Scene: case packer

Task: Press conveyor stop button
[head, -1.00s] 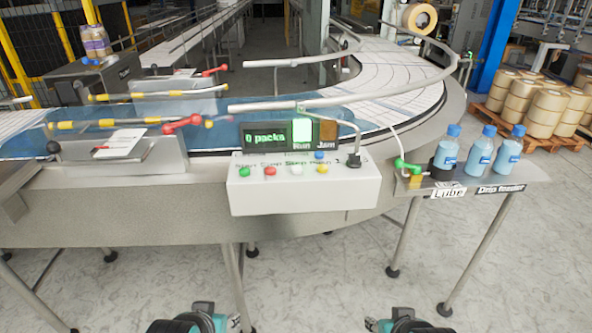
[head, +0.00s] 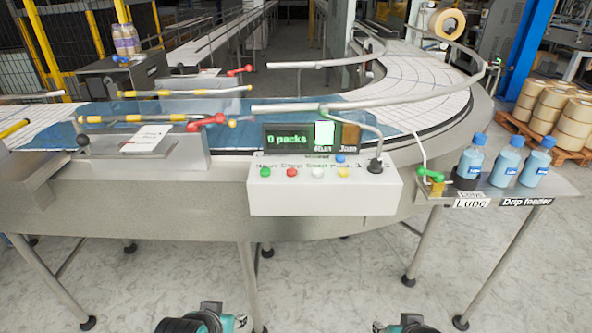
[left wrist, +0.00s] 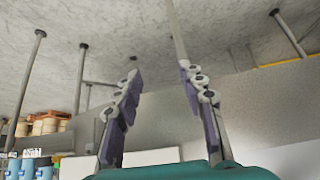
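The white control box (head: 325,197) sits on the front edge of the conveyor. It has green (head: 265,172), red (head: 292,172), white (head: 317,172) and yellow (head: 343,173) buttons in a row, and a blue one (head: 340,159) behind. Small labels above them include "Stop", near the red one. My left gripper (left wrist: 157,80) is open and empty in the left wrist view, fingers apart. In the head view only teal and black parts of my left arm (head: 205,320) and right arm (head: 405,325) show at the bottom edge, short of the box. The right fingers are hidden.
The display (head: 312,136) behind the buttons reads "0 packs", with "Run" lit green. Floor in front is clear.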

